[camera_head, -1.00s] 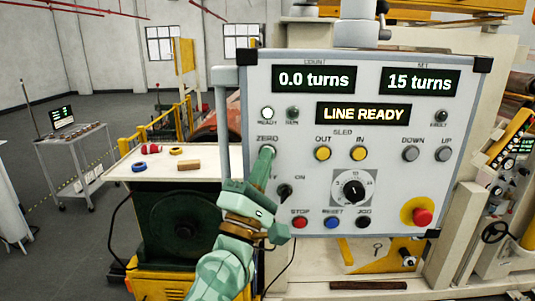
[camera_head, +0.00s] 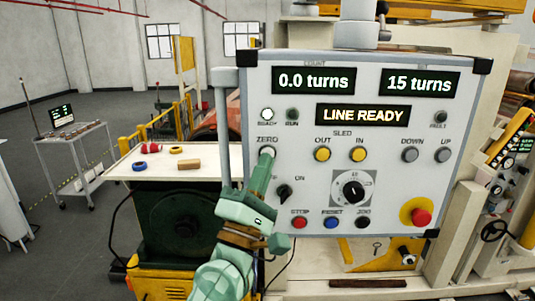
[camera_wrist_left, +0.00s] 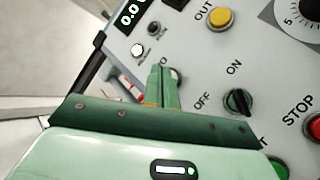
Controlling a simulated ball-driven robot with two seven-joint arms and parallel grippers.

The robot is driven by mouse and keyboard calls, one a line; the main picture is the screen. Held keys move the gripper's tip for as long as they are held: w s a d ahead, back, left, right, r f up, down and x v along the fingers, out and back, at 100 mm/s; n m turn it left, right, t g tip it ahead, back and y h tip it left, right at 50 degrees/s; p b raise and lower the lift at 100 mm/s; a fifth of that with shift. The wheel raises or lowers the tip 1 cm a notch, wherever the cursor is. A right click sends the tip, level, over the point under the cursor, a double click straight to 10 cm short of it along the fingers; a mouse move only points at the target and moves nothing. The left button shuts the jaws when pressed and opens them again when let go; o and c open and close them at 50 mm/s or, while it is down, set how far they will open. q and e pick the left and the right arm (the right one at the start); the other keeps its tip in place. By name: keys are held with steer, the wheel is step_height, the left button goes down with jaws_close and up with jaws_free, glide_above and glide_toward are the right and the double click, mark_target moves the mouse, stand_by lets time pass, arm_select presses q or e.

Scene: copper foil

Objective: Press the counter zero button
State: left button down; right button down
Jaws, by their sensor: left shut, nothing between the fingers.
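The grey control panel (camera_head: 385,190) fills the right half of the head view. Its count display (camera_head: 314,81) reads 0.0 turns, and a yellow display (camera_head: 363,114) reads LINE READY. My left gripper (camera_head: 266,156) is shut and empty, with its fingertips right at the button under the ZERO label (camera_head: 267,139). My right gripper is not in view.
Close to my left gripper are the OFF/ON switch (camera_head: 285,191), the red STOP button (camera_head: 299,223) and the yellow OUT button (camera_head: 322,154). A grey upright handle (camera_head: 225,120) runs along the panel's left edge. A bench (camera_head: 215,158) with tape rolls stands behind at left.

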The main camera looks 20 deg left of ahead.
arm_select(q)
steer(key=shift+s, duration=0.1)
steer(key=shift+s+d+p, duration=0.2)
steer(key=shift+s+p, duration=0.05)
steer(key=shift+s, duration=0.55)
steer(key=shift+s+d+p, duration=0.25)
steer(key=shift+s, duration=0.5)
steer(key=shift+s+d+p, duration=0.2)
steer(key=shift+s+p, duration=0.05)
steer(key=shift+s, duration=0.55)
